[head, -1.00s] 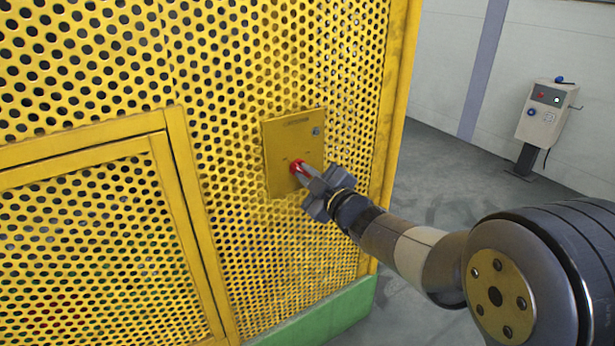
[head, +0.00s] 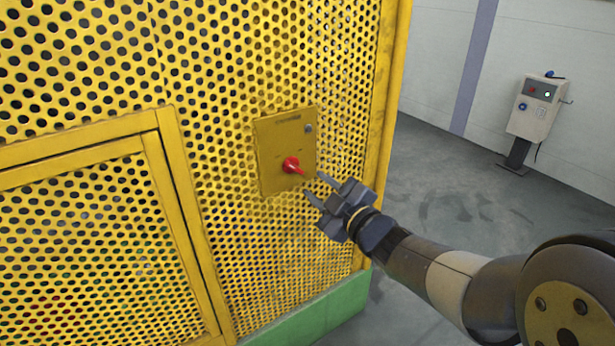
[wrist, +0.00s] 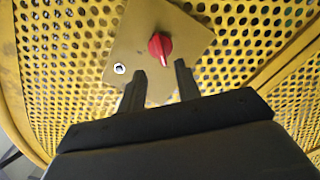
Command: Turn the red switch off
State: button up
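The red switch (head: 291,165) is a knob on a yellow plate (head: 270,150) fixed to the perforated yellow panel. In the head view its handle points to the right and slightly down. My gripper (head: 313,187) is open and empty, to the lower right of the switch and apart from it. In the wrist view the red switch (wrist: 160,47) shows just beyond the two spread fingers (wrist: 160,80), with nothing between them. The plate's markings are too small to read.
A small round lock (head: 309,128) sits at the plate's upper right. A green base (head: 320,310) runs under the yellow panel. A grey control box (head: 534,108) stands on a post by the wall at right. Open floor lies between.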

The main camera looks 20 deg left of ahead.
aim_at(297, 171)
jog(key=shift+v, duration=1.7)
jog(key=x, duration=1)
jog(key=shift+w+a+f+b, duration=0.1)
jog(key=shift+w+a+b, duration=0.05)
jog(key=shift+a+b, duration=0.15)
jog(key=shift+w+a+r+p, duration=0.1)
jog(key=shift+w+r+p, duration=0.15)
jog(key=shift+p, duration=0.1)
jog(key=shift+s+f+m+p, duration=0.1)
jog(key=shift+m+p, duration=0.5)
jog(key=shift+f+b, duration=0.2)
jog(key=shift+b, duration=0.1)
